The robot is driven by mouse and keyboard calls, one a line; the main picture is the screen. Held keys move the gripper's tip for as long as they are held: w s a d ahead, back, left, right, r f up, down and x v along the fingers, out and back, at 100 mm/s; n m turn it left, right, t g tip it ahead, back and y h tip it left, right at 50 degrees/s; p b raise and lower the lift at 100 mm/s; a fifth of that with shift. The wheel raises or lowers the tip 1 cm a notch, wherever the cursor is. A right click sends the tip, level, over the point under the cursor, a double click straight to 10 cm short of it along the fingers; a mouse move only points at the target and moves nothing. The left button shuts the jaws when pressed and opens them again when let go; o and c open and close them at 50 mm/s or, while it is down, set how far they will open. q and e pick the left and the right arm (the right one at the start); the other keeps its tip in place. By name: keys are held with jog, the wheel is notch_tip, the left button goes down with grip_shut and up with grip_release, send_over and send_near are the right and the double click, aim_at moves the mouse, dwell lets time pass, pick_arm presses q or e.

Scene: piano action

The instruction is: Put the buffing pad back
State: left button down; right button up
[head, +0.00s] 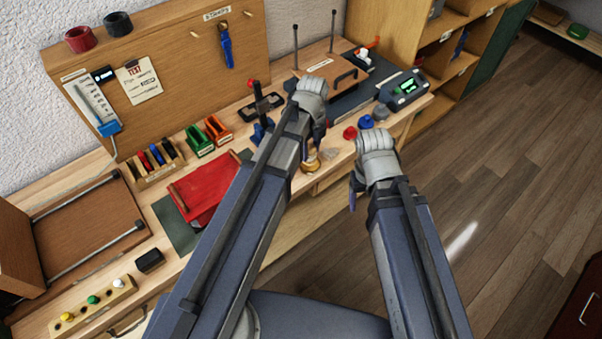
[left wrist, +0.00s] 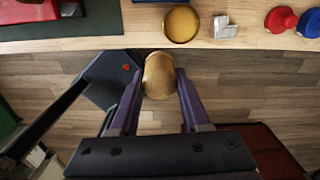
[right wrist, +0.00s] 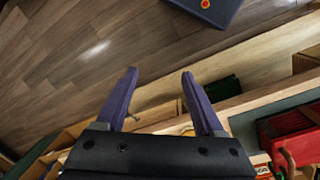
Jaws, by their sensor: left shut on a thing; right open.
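My left gripper (left wrist: 158,88) is shut on a rounded tan-gold piece (left wrist: 160,74), which looks like the buffing pad. It holds the piece just off the bench's front edge, over the floor in the left wrist view. A round, shallow gold tin (left wrist: 181,24) sits on the bench edge just beyond, apart from the held piece in that view. In the head view the left gripper (head: 313,140) partly hides this spot, and gold shows below it. My right gripper (right wrist: 158,92) is open and empty. In the head view it (head: 354,190) hangs in front of the bench.
A small clear block (left wrist: 224,27) lies beside the tin. Red (head: 350,133) and blue (head: 366,122) knobs stand to its right, near a device with a green display (head: 405,88). Open floor lies right of the bench.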

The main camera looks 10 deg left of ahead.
jog(key=o, duration=0.3)
jog(key=shift+s+a+f+b, duration=0.1)
jog(key=shift+f+b, duration=0.3)
jog(key=shift+f, duration=0.35)
jog(key=shift+o, duration=0.6)
pick_arm(q)
jog(key=shift+n, duration=0.4)
jog(key=a+f+b, duration=0.1)
jog(key=f+b, duration=0.2)
jog(key=f, duration=0.1)
jog(key=a+f+b, duration=0.2)
jog(key=f+b, duration=0.1)
jog(key=f, duration=0.1)
jog(key=a+f+b, duration=0.2)
jog(key=f+b, duration=0.1)
jog(key=b, duration=0.1)
jog(key=shift+w+f, duration=0.15)
jog(key=shift+f, duration=0.25)
jog(key=shift+r, duration=0.15)
pick_arm(e)
notch_tip(320, 180, down, 10)
pick_arm(q)
jog(key=shift+c, duration=1.9)
grip_release()
pick_arm(e)
jog(key=shift+f, duration=0.15)
